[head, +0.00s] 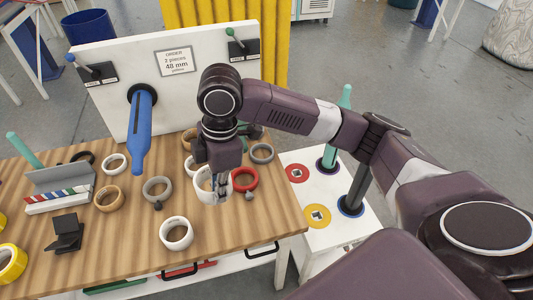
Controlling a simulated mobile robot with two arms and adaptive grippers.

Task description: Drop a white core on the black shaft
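The black shaft (355,187) stands upright on a white side table, with a blue ring at its foot and no white core visible on it. A white core (202,195) is on the wooden table under my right gripper (221,190). The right gripper points down, with its fingers at the core's right side; whether they are closed on its wall cannot be told. Another white core (177,234) lies near the table's front edge, and one more white core (115,164) lies at the back left. My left gripper is not in view.
A teal shaft (343,105) stands behind the black shaft. Yellow (317,216) and red (297,173) discs lie on the side table. Red (245,180), grey (157,189) and tan (108,199) rolls are on the wooden table. A blue spindle (142,130) juts from the white panel.

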